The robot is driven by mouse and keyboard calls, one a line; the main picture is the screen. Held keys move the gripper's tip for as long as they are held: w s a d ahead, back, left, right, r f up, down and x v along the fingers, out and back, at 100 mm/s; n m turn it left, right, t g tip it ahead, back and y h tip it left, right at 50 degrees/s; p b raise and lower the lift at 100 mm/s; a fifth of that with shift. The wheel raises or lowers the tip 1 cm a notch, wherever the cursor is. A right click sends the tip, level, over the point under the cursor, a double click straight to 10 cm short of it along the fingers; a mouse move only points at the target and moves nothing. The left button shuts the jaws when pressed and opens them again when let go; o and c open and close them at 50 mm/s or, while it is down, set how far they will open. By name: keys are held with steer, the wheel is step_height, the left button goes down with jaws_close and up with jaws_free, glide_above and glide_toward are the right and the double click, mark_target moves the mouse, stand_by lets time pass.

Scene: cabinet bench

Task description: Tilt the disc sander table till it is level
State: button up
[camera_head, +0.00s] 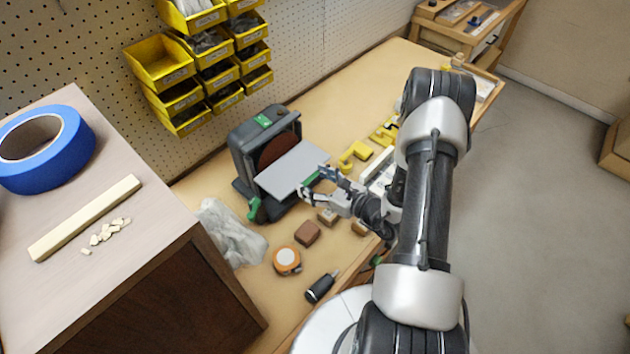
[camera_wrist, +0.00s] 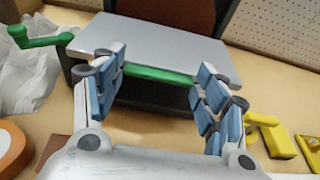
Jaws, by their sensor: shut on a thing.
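The disc sander (camera_head: 258,140) stands on the bench with its dark body and reddish-brown disc (camera_head: 277,150). Its flat grey table (camera_head: 290,170) sticks out in front of the disc; it also fills the upper middle of the wrist view (camera_wrist: 150,42). I cannot tell its exact tilt. A green bar (camera_wrist: 150,73) runs along the table's front edge. My gripper (camera_head: 314,180) is at that edge, its two blue-padded fingers (camera_wrist: 160,78) at either end of the bar, shut on it. The fingers hide the bar's ends. A green lever (camera_wrist: 40,37) sits at the sander's left.
Left of the sander lies a crumpled clear bag (camera_head: 230,232). In front are an orange-and-white tape roll (camera_head: 287,260), a brown block (camera_head: 307,232) and a dark-handled tool (camera_head: 320,288). Yellow clamps (camera_head: 354,154) lie to the right. A wooden cabinet (camera_head: 130,285) stands at near left.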

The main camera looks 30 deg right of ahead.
steer(key=shift+w+r, duration=0.1)
steer(key=shift+r, duration=0.1)
steer(key=o, duration=1.5)
steer(key=shift+f, duration=0.1)
steer(key=v, duration=1.2)
